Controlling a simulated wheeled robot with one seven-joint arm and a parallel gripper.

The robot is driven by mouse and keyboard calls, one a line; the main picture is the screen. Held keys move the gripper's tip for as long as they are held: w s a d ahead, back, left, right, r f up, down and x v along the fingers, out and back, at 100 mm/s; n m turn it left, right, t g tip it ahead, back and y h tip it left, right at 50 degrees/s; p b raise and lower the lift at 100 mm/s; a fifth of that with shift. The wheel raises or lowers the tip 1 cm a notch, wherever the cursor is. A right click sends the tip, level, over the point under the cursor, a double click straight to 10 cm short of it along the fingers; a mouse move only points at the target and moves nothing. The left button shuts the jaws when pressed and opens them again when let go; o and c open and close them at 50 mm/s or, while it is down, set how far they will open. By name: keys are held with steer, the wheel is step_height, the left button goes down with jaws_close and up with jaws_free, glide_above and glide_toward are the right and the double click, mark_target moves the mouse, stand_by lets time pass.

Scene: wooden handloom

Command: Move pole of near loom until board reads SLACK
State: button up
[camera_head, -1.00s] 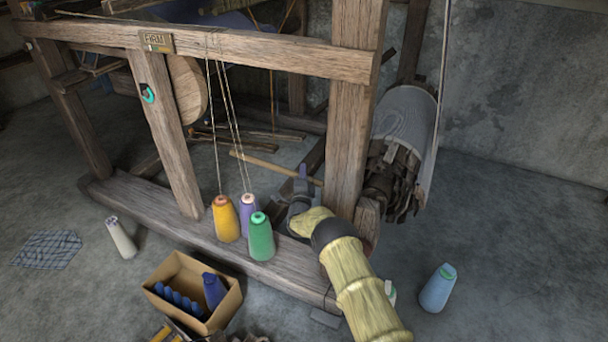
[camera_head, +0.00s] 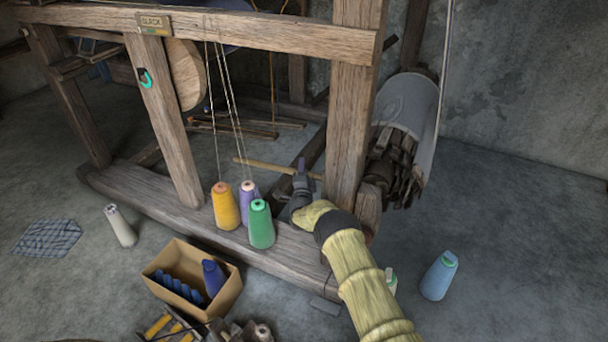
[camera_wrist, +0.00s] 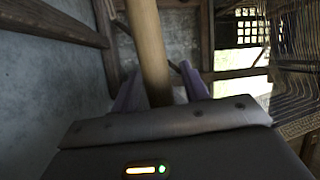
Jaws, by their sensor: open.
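The board (camera_head: 154,23) on the near loom's top beam reads SLACK. The pole (camera_head: 262,165) is a light wooden rod low inside the loom frame, left of the thick right post. My gripper (camera_head: 301,168) is at the pole's right part, with purple fingers. In the wrist view the pole (camera_wrist: 148,40) runs down between my two open fingers (camera_wrist: 158,92). The dark gripper body hides its lower end, and I cannot tell whether either finger touches it.
The thick post (camera_head: 352,110) stands close right of my gripper. Yellow, purple and green cones (camera_head: 261,226) stand on the loom's base beam to the left. A cardboard box (camera_head: 225,297) and a blue cone (camera_head: 438,276) are on the floor.

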steer(key=shift+s, duration=0.1)
steer(key=shift+s+p, duration=0.5)
steer(key=shift+p, duration=0.15)
steer(key=s+d+f+p, duration=0.1)
steer(key=s+p, duration=0.6)
steer(key=s, duration=0.9)
steer(key=shift+f+p, duration=0.35)
steer(key=shift+f, duration=0.35)
steer(key=shift+d, duration=0.15)
